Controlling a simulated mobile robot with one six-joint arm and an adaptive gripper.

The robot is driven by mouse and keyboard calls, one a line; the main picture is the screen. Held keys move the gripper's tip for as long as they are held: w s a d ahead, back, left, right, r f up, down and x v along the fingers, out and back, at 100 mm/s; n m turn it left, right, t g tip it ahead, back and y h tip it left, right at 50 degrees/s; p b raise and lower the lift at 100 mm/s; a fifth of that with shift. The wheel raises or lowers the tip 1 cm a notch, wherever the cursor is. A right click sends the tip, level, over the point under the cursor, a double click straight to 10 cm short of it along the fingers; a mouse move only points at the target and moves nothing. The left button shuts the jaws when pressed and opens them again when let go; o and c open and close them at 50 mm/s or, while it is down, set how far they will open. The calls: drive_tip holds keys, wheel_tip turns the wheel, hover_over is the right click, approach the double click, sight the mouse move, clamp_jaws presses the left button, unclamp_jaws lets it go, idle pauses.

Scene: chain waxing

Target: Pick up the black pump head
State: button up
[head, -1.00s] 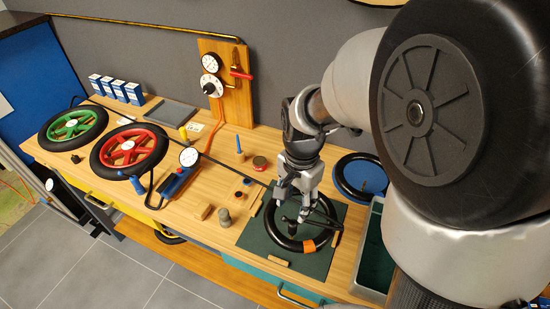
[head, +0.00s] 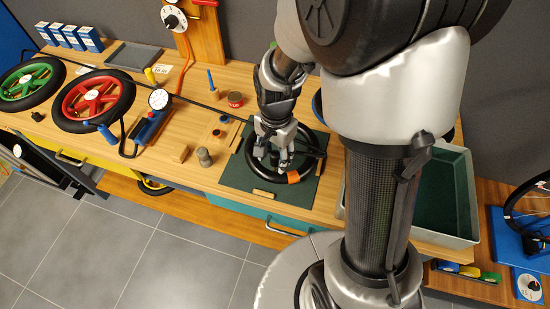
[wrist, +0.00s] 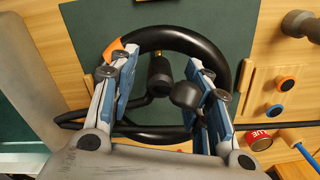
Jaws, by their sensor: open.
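The black pump head (wrist: 159,76) is a short dark cylinder beside a small brass stem, inside a black tyre ring (wrist: 200,44) with an orange patch. A second dark rounded knob (wrist: 185,94) shows near it; I cannot tell what it belongs to. The ring lies on a dark green mat (wrist: 85,35). My gripper (wrist: 160,70) is open, its two blue-grey fingers on either side of the pump head in the wrist view, with no visible grip. In the head view my gripper (head: 274,158) is over the ring, and the fingers mostly hide the pump head.
A wooden block (head: 184,153) and grey cylinder (head: 204,157) stand left of the mat. A red tin (head: 235,99) is behind. A blue pump with a gauge (head: 158,99) is further left. A grey tray (head: 470,190) is at the right.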

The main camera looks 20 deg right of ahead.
clamp_jaws()
drive_tip(key=shift+r, duration=0.1)
idle(0.3)
drive_tip(key=shift+r, duration=0.1)
